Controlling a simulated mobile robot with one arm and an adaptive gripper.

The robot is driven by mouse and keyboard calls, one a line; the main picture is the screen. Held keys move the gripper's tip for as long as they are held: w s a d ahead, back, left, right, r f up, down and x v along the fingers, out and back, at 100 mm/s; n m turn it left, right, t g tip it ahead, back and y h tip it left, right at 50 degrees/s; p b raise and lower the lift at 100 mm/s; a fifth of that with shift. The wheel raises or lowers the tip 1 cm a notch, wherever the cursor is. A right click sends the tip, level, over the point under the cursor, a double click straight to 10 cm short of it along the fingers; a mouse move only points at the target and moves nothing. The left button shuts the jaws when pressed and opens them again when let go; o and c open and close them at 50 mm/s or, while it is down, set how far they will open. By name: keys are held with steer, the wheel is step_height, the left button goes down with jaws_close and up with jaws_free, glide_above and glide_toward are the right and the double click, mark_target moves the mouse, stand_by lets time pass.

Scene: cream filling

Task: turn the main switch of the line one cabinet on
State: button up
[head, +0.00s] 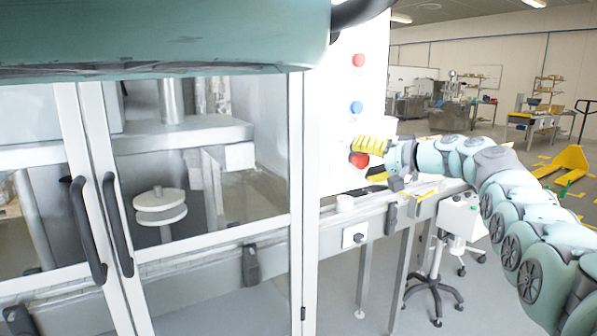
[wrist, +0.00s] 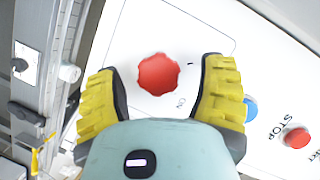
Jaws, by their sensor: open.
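The main switch is a red lobed knob (wrist: 158,74) on the white cabinet face, with an "ON" mark beside it in the wrist view. In the head view the red knob (head: 359,160) is partly covered by my gripper. My gripper (wrist: 160,82) has its yellow fingers open, one on each side of the knob. It also shows in the head view (head: 368,158) in front of the white cabinet (head: 345,100).
A blue button (wrist: 250,108) and a red STOP button (wrist: 297,137) sit on the same panel. The glass-doored machine (head: 200,180) with black handles stands at left. A conveyor rail (head: 400,205) runs below the cabinet. A yellow pallet truck (head: 562,165) stands far right.

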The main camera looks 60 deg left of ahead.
steer(key=v, duration=1.1)
steer(key=shift+d, duration=0.25)
